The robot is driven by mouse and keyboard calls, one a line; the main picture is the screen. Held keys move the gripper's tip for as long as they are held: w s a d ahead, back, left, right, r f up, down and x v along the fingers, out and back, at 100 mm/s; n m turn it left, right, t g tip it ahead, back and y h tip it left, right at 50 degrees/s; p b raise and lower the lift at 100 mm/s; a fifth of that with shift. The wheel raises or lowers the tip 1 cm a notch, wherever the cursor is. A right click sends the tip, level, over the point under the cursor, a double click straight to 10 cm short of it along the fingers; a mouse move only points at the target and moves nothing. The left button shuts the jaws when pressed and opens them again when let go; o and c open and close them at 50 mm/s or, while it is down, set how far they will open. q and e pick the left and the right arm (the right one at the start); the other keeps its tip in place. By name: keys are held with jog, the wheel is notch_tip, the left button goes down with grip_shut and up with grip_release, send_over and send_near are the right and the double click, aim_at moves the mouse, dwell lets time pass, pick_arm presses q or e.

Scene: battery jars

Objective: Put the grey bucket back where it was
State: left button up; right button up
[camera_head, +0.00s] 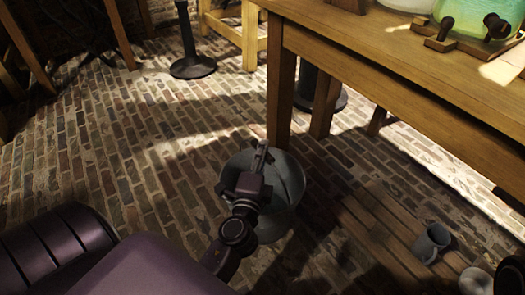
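The grey bucket (290,183) stands on the brick floor beside the front leg of the wooden table. My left gripper (262,153) reaches over the bucket, with its fingers near the far side of the rim. The fingers look close together, but I cannot tell whether they hold the rim or are apart from it. My arm hides the near left part of the bucket. My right gripper does not show.
The wooden table (400,75) with glass jars (478,14) fills the upper right. A grey mug (431,243) is on a slatted wooden board (372,240) at lower right. A black round-based stand (193,67) is at the back. Brick floor at left is open.

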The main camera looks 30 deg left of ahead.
pick_arm(q)
jog(key=o, duration=0.5)
jog(key=shift+r, duration=0.1)
jog(key=shift+c, duration=0.2)
